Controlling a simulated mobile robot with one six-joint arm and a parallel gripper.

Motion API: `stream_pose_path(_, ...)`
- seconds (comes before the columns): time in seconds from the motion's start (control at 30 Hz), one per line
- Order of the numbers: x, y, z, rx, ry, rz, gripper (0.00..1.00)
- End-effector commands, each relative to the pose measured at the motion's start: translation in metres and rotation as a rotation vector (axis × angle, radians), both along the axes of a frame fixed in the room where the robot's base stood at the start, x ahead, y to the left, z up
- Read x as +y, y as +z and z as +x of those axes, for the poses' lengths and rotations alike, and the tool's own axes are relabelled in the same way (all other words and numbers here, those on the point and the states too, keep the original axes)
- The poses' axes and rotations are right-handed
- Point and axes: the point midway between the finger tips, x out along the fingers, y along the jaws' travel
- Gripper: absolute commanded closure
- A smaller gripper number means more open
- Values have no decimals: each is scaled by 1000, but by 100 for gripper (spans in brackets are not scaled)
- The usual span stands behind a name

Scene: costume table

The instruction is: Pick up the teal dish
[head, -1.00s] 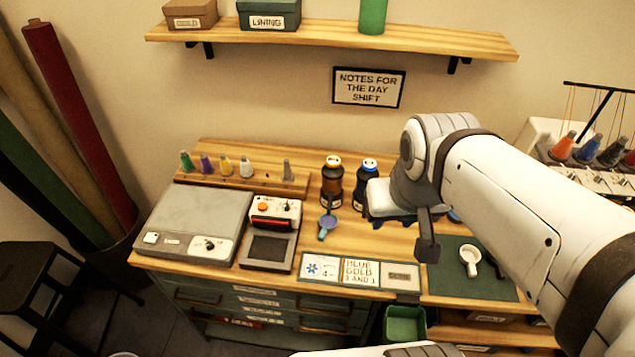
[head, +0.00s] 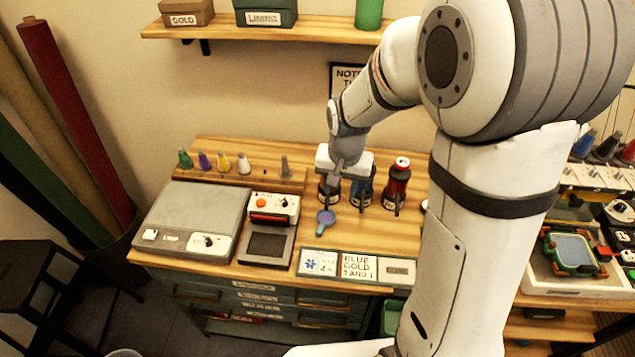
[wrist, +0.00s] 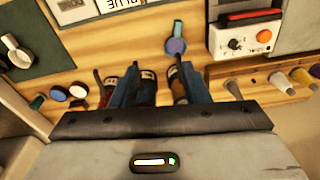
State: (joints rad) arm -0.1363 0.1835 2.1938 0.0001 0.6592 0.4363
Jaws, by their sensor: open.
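My gripper (head: 345,182) is open and points down among the bottles at the back of the table. Its fingers (wrist: 158,82) show in the wrist view, with bottles close by or between them. The disc is well to the side of the fingers, apart from them.
A red bottle (head: 397,183) stands right of my gripper, near other bottles. A blue scoop (head: 326,218) lies in front. A blue disc (wrist: 58,94) and a pale disc (wrist: 77,91) lie near the teal one. The sign strip (head: 355,266) lines the front edge.

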Motion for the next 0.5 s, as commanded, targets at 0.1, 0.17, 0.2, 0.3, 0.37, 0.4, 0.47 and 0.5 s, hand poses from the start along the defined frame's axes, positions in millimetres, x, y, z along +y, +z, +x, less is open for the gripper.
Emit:
stream_pose_path(0.1, 17, -46, 23, 47, -53, 0, 58)
stream_pose_path(0.17, 24, -67, 31, 63, -78, -1, 58)
stream_pose_path(0.2, 28, -79, 35, 73, -95, -1, 58)
stream_pose_path(0.3, 37, -105, 42, 90, -125, -4, 58)
stream_pose_path(0.37, 40, -116, 45, 98, -139, -5, 58)
stream_pose_path(0.4, 42, -121, 46, 101, -146, -6, 58)
stream_pose_path(0.47, 44, -128, 47, 104, -154, -6, 58)
stream_pose_path(0.5, 44, -131, 48, 106, -157, -6, 58)
